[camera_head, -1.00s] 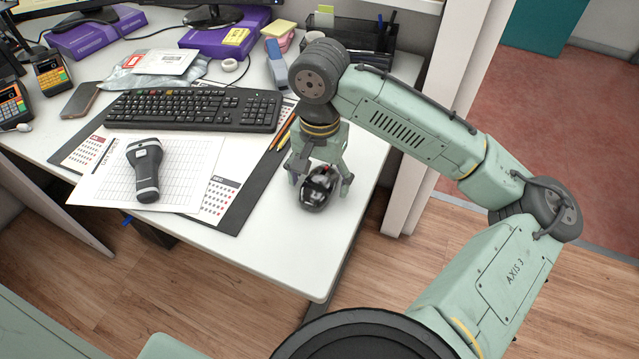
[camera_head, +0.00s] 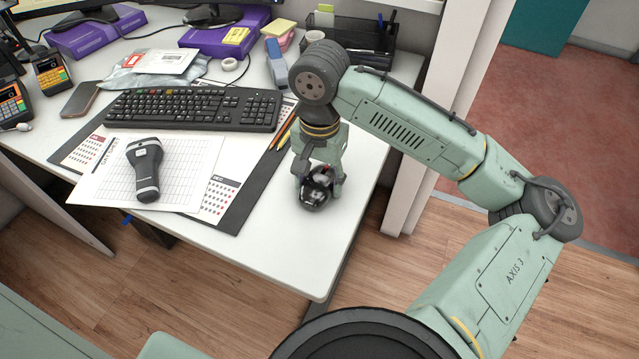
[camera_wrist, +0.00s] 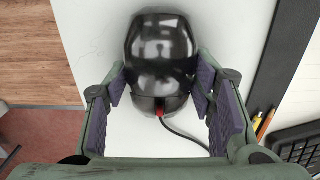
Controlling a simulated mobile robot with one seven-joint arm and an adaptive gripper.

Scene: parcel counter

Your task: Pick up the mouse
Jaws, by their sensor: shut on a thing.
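The mouse (camera_head: 316,190) is glossy black with a red scroll wheel and a cable. It sits on the white counter (camera_head: 290,255), right of the desk mat, near the counter's right side. My gripper (camera_head: 320,183) reaches down over it. In the wrist view the mouse (camera_wrist: 160,55) lies between the two fingers, and the purple pads of my gripper (camera_wrist: 160,92) press on its two sides near the wheel end. My gripper is shut on the mouse. I see no clear gap between the mouse and the counter.
A black desk mat (camera_head: 240,208) with papers and a barcode scanner (camera_head: 146,170) lies to the left. Pencils (camera_head: 284,134) lie just left of my gripper. The keyboard (camera_head: 190,110) is behind. The counter in front of the mouse is clear up to its edge.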

